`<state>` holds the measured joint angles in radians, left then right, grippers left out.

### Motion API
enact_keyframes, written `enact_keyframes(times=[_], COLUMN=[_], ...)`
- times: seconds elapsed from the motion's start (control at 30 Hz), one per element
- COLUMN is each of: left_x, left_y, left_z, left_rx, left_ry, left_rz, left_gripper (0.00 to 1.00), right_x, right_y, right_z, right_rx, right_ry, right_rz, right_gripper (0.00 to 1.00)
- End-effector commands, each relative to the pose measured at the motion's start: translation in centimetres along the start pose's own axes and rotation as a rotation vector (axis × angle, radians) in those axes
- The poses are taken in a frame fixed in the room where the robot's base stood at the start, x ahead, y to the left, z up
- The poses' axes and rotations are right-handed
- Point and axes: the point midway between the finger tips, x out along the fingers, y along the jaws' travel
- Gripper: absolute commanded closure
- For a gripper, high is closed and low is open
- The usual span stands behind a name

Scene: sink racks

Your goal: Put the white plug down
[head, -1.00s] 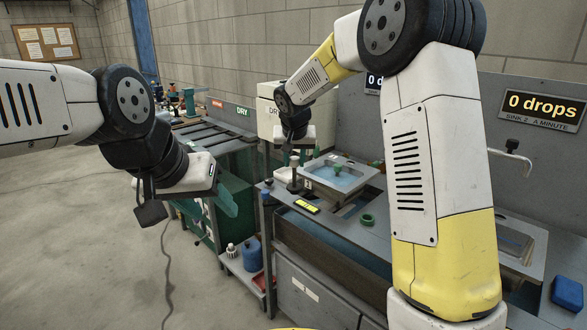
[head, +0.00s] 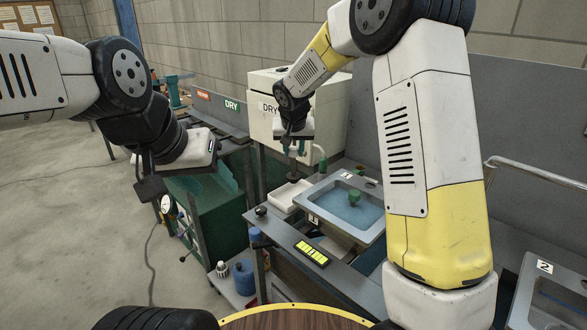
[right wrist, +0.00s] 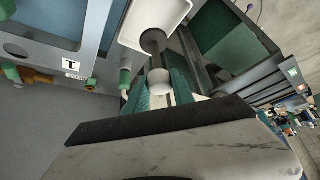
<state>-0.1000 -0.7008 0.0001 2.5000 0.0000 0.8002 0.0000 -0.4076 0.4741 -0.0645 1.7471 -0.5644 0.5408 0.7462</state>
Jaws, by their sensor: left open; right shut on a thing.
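The white plug shows in the right wrist view as a white round knob (right wrist: 159,82) with a dark stem and a dark disc at its far end. My right gripper (right wrist: 158,92) is shut on the knob between its green fingers. In the head view this gripper (head: 294,146) hangs over a white tray (head: 283,204) beside sink 1, with the dark disc low over the tray. I cannot tell whether the disc touches the tray. My left gripper (head: 222,180) is open and empty, out to the left, away from the counter.
Sink 1 (head: 318,222) holds blue water and a green plug (head: 354,197). A white DRY cabinet (head: 265,90) stands behind. Sink 2 (head: 525,290) is at right.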

Motion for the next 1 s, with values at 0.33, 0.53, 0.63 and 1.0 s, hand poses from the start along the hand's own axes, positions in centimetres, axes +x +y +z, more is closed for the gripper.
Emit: enact_keyframes(times=[0.33,0.53,0.63,1.0], left_x=[0.0,0.0,0.0,0.0], left_y=[0.0,0.0,0.0,0.0], left_z=[0.0,0.0,0.0,0.0], left_rx=[0.0,0.0,0.0,0.0], left_ry=[-0.001,-0.001,-0.001,-0.001], left_rz=[0.0,0.0,0.0,0.0], left_gripper=[0.48,0.48,0.48,0.48], right_x=[3.2,5.2,5.1,5.4], right_y=[-0.1,0.0,0.0,0.0], right_z=[1.9,3.0,2.9,3.1], right_rx=[-0.001,0.0,0.001,0.001], right_ry=[-0.001,0.001,0.002,0.0], right_rz=[-0.001,-0.001,-0.001,-0.001], right_gripper=[1.0,1.0,1.0,0.49])
